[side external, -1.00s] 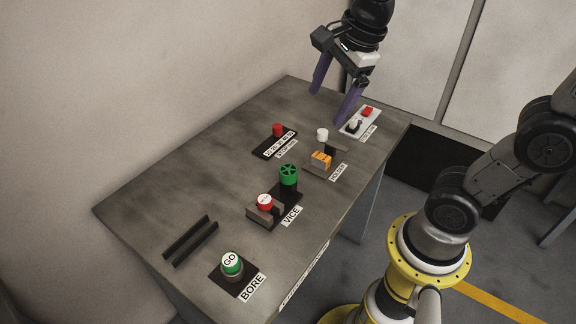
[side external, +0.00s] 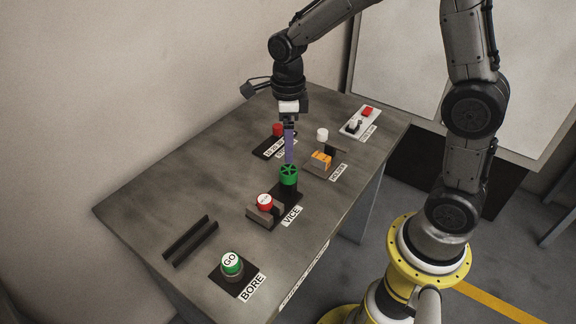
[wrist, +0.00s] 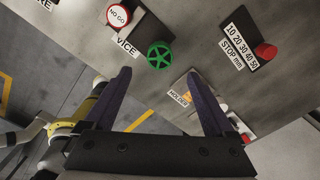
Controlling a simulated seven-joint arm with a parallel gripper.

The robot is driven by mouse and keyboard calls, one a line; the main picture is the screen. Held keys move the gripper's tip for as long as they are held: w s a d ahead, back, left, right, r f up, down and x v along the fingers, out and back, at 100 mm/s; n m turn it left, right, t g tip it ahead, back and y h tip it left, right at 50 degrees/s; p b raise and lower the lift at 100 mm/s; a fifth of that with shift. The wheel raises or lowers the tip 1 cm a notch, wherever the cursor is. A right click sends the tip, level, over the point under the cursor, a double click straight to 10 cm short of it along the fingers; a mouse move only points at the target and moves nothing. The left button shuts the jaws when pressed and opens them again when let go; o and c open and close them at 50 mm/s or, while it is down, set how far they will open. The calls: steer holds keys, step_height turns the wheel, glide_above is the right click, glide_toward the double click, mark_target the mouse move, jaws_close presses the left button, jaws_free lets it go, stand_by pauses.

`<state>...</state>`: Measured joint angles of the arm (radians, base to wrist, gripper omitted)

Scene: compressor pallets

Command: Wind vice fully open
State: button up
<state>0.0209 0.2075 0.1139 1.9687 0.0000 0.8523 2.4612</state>
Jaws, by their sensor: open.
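The vice (side external: 261,217) sits on a dark plate at the table's front, beside a VICE label. Its green spoked handwheel (side external: 289,175) faces up and also shows in the wrist view (wrist: 160,55). A red-rimmed NO GO piece (side external: 265,201) stands at the vice block; I cannot tell how wide the jaws are. My gripper (side external: 289,161) points down above the handwheel, its purple fingers seen edge-on. In the wrist view, my gripper (wrist: 158,72) is open and empty, with the wheel beyond the fingertips, between their lines. Contact with the wheel is not clear.
A red knob (side external: 278,129) on the STOP mm scale stands behind. The HOLDER with an orange block (side external: 321,160) and a white-capped piece (side external: 322,134) is to the right. A GO piece (side external: 231,262) stands at BORE, near two dark rails (side external: 190,241).

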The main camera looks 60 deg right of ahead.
mark_target(288, 170)
step_height(288, 170, down, 8)
steer(key=shift+f, duration=0.1)
stand_by(0.4)
steer(key=c, duration=1.4)
steer(key=shift+o, duration=0.2)
